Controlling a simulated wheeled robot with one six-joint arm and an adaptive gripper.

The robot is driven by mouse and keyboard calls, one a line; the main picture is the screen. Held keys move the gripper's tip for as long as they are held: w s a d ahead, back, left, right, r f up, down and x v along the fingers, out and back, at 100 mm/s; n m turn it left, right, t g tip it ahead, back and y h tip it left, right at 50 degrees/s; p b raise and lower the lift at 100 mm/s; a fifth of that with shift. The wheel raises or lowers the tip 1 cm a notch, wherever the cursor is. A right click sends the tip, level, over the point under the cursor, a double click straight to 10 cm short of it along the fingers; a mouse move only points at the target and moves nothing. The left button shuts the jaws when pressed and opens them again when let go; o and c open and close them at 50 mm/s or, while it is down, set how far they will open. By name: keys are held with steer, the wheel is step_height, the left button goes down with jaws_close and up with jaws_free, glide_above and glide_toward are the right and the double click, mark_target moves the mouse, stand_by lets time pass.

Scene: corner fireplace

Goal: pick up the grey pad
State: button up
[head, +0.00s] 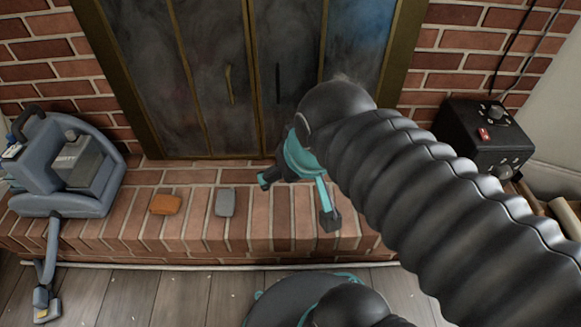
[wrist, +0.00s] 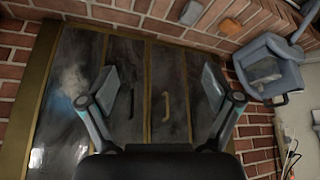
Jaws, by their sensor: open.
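The grey pad (head: 225,202) is a small rounded block lying on the brick hearth (head: 285,215) in the head view. In the wrist view the grey pad (wrist: 191,12) shows at the top edge, beyond the fingertips. My gripper (head: 298,201) is open and empty, to the right of the pad and apart from it in the head view. Its two fingers are spread wide in the wrist view (wrist: 158,82), with the fireplace doors behind them. My arm hides part of the hearth's right side.
An orange block (head: 165,204) lies just left of the pad. A blue-grey carpet cleaner (head: 65,170) with a hose stands at the hearth's left end. Dark fireplace doors (head: 215,80) rise behind. A black box (head: 480,135) with a red switch sits at right.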

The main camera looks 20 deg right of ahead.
steer(key=shift+o, duration=0.5)
step_height(320, 180, up, 4)
steer(key=p, duration=0.4)
steer(key=shift+r, duration=0.1)
steer(key=m+g, duration=0.4)
steer(key=g, duration=0.2)
glide_above(224, 198)
step_height(224, 198, down, 35)
steer(key=shift+w+p, duration=0.15)
steer(key=shift+p, duration=0.2)
steer(key=shift+f, duration=2.6)
